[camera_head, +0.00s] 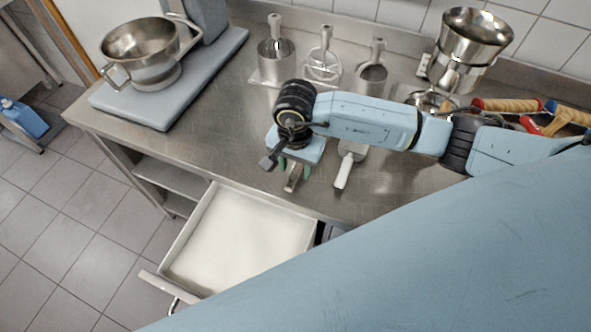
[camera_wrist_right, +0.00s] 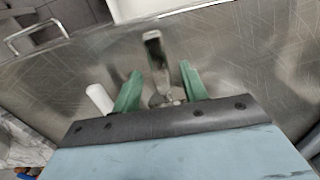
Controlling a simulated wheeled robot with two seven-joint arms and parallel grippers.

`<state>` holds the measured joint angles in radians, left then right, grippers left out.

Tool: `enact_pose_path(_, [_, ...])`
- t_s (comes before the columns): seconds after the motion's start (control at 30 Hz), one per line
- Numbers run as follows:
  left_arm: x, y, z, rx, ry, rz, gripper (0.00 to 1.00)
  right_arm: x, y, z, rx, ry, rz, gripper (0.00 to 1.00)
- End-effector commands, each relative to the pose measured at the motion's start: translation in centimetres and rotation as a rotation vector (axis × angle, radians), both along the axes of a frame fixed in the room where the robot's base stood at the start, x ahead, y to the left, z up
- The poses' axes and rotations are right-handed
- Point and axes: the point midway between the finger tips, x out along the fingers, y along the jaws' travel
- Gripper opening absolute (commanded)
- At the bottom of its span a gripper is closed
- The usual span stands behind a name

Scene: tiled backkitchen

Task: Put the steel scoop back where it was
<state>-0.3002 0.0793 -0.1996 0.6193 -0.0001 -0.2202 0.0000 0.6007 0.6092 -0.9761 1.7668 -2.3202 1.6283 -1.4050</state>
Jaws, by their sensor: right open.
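The steel scoop (camera_head: 292,183) lies on the steel counter near its front edge. Its metal handle sticks out beyond my right gripper (camera_head: 296,167), and the rest is hidden under the gripper. In the right wrist view, the scoop's handle (camera_wrist_right: 153,48) runs between the two green fingers of the right gripper (camera_wrist_right: 160,72), with a gap on both sides. The right gripper is open and points down at the counter. My left gripper is not in view.
A white-handled tool (camera_head: 343,172) lies just right of the gripper. An open drawer (camera_head: 168,272), white and empty inside, juts out below the counter.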

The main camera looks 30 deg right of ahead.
Motion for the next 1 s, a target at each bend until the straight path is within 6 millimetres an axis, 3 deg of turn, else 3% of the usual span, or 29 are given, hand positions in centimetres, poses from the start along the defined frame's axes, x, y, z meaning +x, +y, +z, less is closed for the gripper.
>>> enact_pose_path(0.2, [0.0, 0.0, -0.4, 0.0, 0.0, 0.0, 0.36, 0.1, 0.0, 5.0, 0.001, -0.006, 0.001, 0.43])
enact_pose_path(0.43, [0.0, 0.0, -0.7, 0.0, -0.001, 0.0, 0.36, 0.0, 0.0, 8.5, 0.001, -0.002, 0.001, 0.43])
enact_pose_path(0.6, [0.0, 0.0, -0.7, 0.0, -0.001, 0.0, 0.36, 0.0, 0.0, 9.4, 0.0, 0.0, 0.0, 0.43])
enact_pose_path(1.0, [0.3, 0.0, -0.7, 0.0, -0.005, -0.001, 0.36, -0.2, 0.5, 9.3, 0.021, 0.004, -0.001, 0.43])
